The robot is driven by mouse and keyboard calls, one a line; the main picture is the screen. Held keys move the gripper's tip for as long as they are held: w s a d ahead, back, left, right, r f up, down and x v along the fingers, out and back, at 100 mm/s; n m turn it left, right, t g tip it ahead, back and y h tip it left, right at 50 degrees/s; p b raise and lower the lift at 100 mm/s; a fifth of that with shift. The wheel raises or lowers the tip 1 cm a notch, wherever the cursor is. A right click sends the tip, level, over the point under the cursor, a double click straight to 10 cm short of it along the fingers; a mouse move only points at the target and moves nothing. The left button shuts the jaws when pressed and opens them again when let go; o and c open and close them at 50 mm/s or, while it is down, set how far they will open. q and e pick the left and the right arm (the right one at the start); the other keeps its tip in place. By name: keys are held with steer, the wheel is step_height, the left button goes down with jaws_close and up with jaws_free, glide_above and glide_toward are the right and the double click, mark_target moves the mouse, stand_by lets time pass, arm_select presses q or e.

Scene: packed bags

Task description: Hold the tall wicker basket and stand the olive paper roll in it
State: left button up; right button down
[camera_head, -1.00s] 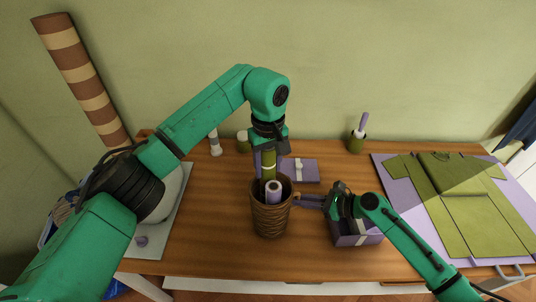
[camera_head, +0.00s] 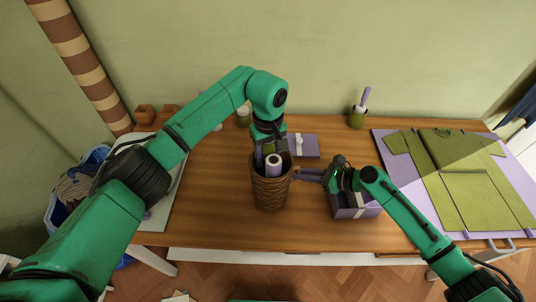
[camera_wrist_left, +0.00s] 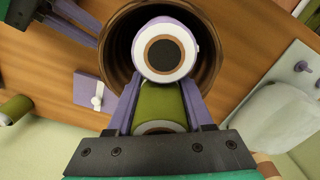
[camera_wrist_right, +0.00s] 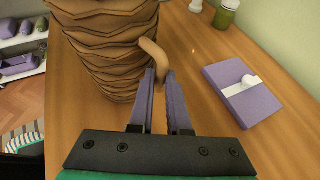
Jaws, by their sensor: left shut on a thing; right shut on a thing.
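The tall wicker basket (camera_head: 270,194) stands upright on the table and also shows in the right wrist view (camera_wrist_right: 108,50). My right gripper (camera_head: 300,174) is shut on the basket's small side handle (camera_wrist_right: 152,56). My left gripper (camera_wrist_left: 158,88) points down at the basket mouth, its fingers around the olive paper roll (camera_wrist_left: 160,104). The roll is upright, with its lower part inside the basket; its bottom end is hidden. A lilac roll with a white end (camera_wrist_left: 168,50) stands in the basket beside it, touching or nearly so.
A lilac box with a white ribbon (camera_head: 305,146) lies behind the basket. Another lilac box (camera_head: 352,207) sits under my right wrist. An olive garment (camera_head: 445,170) lies at the right, and an olive cup (camera_head: 356,118) stands at the back.

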arm_select(q)
steer(key=o, duration=1.4)
steer(key=shift+c, duration=0.2)
step_height(320, 180, up, 12)
steer(key=shift+r, duration=0.1)
arm_select(e)
steer(key=c, duration=0.8)
jaws_free()
steer(key=shift+d, duration=0.1)
